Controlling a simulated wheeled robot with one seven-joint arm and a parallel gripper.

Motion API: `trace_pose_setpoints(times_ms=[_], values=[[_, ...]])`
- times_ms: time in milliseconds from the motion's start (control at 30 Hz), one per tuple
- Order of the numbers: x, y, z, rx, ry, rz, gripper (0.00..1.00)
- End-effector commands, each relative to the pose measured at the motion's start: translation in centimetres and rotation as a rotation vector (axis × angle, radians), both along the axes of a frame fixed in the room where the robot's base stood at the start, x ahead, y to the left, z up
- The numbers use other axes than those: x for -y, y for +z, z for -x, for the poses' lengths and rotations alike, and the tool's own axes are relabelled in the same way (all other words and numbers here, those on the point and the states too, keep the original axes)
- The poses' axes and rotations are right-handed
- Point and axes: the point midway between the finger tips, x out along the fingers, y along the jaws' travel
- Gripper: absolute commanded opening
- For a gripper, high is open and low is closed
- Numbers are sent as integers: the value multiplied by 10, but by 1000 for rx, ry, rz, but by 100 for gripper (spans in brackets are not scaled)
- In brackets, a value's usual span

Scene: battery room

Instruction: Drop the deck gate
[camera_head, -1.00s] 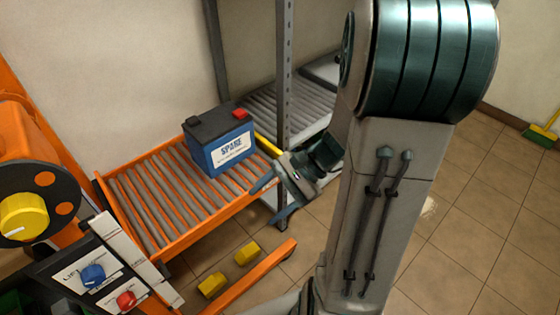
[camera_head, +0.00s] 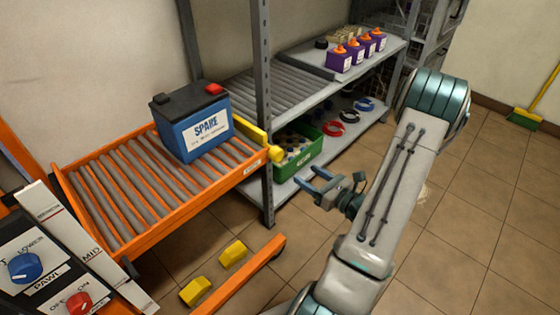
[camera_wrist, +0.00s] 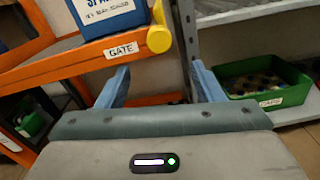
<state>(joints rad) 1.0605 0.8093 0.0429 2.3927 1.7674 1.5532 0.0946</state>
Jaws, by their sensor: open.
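The deck gate (camera_head: 252,136) is a yellow bar across the right end of the orange roller deck (camera_head: 185,218), with a round yellow knob (camera_head: 277,154) at its near end. It stands above the rollers, beside the battery. In the wrist view the knob (camera_wrist: 158,39) is up ahead, next to a "GATE" label (camera_wrist: 122,50) on the orange rail. My gripper (camera_head: 304,174) is open and empty, to the right of the knob and lower in the head view, apart from it. In the wrist view the knob shows between and beyond my fingertips (camera_wrist: 160,70).
A blue "SPARE" battery (camera_head: 195,128) sits on the deck against the gate. A grey rack post (camera_head: 264,110) stands close behind the knob. A green bin (camera_head: 302,150) is on the lower shelf. Yellow blocks (camera_head: 195,290) lie below the deck.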

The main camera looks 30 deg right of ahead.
Motion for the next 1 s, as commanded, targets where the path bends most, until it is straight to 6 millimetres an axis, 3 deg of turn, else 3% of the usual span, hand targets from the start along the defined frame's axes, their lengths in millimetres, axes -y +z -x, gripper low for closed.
trace_pose_setpoints(times_ms=[300, 500, 700, 1000], values=[[-25, -2, -64, 2, 6, 2, 61], [-36, -1, -95, 1, 6, 2, 61], [-40, 0, -108, -1, 3, 2, 61], [-41, 0, -109, -1, 3, 1, 58]])
